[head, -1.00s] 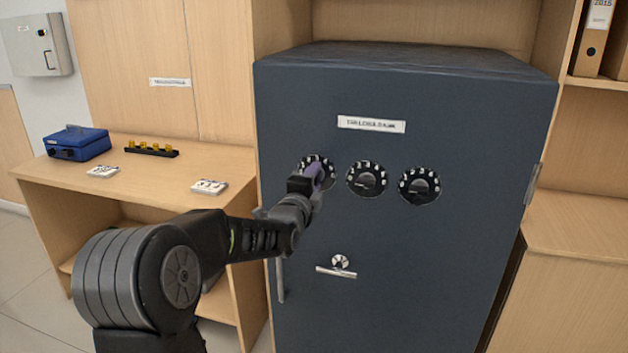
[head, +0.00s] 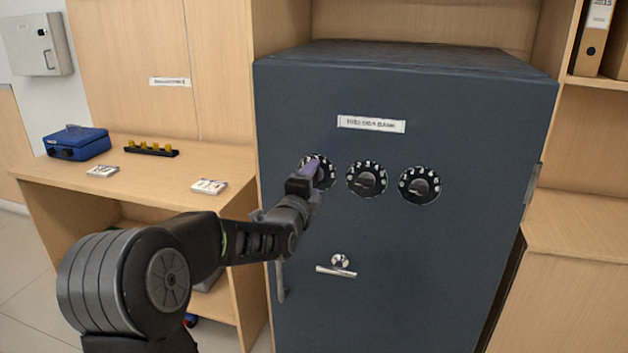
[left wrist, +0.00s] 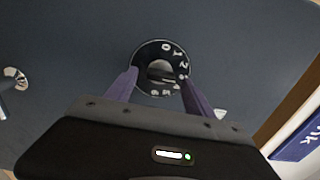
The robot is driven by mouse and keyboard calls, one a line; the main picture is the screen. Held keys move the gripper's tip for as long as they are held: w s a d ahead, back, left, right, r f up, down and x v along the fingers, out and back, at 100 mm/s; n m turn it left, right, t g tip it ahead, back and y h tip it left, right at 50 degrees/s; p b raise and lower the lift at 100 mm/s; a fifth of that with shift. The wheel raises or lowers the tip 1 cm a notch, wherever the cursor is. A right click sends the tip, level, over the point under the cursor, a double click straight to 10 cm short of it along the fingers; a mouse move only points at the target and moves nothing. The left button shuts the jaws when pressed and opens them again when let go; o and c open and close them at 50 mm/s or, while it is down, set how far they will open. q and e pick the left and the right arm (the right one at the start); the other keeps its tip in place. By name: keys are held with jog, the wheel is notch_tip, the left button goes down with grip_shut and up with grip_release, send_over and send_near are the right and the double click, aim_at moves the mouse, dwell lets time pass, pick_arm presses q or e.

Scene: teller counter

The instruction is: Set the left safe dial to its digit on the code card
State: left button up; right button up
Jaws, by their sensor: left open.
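The dark grey safe (head: 405,260) carries a row of three black dials with white digits. The left safe dial (head: 328,170) is partly hidden by my left gripper (head: 309,172) in the head view. In the left wrist view the left dial (left wrist: 161,52) shows its digit ring and central knob, tilted in the picture. My left gripper (left wrist: 152,88) is open, its two purple fingers on either side of the dial's lower part; I cannot tell whether they touch it. Two small white cards (head: 209,186) lie on the wooden desk; their print is too small to read. My right gripper is out of view.
The middle dial (head: 367,179) and right dial (head: 420,186) sit close beside the left one. A silver handle (head: 337,268) sticks out below. A blue cash box (head: 77,143) and a black rack with yellow pieces (head: 151,149) stand on the desk (head: 140,185).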

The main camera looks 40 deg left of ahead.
pick_arm(q)
jog(key=v, duration=0.6)
jog(key=shift+s+d, duration=0.2)
jog(key=shift+s, duration=0.1)
jog(key=s+d+f+n+g+h+p, duration=0.1)
jog(key=d+f+n+g+h+p, duration=0.15)
jog(key=d+f+n, duration=0.75)
jog(key=s+d+f+n+g+h+p, duration=0.1)
jog(key=d+f+n+g+h, duration=0.25)
jog(key=d+f, duration=0.8)
jog(key=s+d+f+n+g+h+p, duration=0.1)
jog(key=s+d+f+g+p, duration=0.2)
jog(key=s+f, duration=0.35)
jog(key=s+d+f+n+g+h+p, duration=0.1)
jog(key=s+d+f+g, duration=0.2)
jog(key=s+d+f, duration=0.4)
jog(key=s+d+f+g+h+p, duration=0.1)
jog(key=s+d+f+g+p, duration=0.1)
jog(key=s, duration=0.5)
jog(key=s+d+f+g+h+p, duration=0.1)
jog(key=s+d+f+g, duration=0.1)
jog(key=s+d, duration=0.3)
jog(key=shift+s+f+p, duration=0.35)
jog(key=shift+s+f, duration=0.55)
jog(key=shift+s, duration=0.25)
